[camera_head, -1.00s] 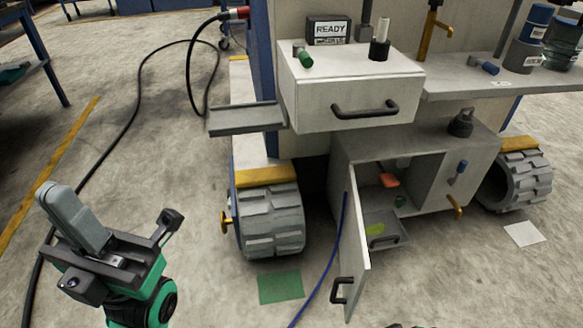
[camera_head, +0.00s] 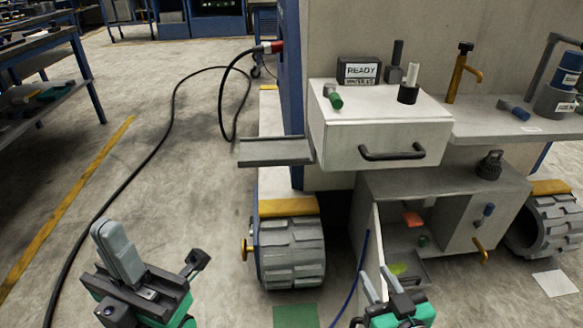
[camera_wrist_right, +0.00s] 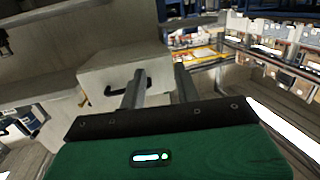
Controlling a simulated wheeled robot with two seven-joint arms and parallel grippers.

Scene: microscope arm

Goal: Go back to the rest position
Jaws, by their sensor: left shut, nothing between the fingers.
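My left gripper (camera_head: 104,228) is at the lower left of the head view, shut and empty, with its fingers pointing up over the bare floor. My right gripper (camera_head: 370,276) is at the bottom, in front of the low cabinet. In the right wrist view its two fingers (camera_wrist_right: 161,82) stand apart with nothing between them.
The white drawer unit (camera_head: 365,127) is closed. Below it the low cabinet (camera_head: 430,185) has its door (camera_head: 376,240) open. A grey side shelf (camera_head: 275,152) juts out left. A black cable (camera_head: 165,135) crosses the floor. The floor at left is mostly clear.

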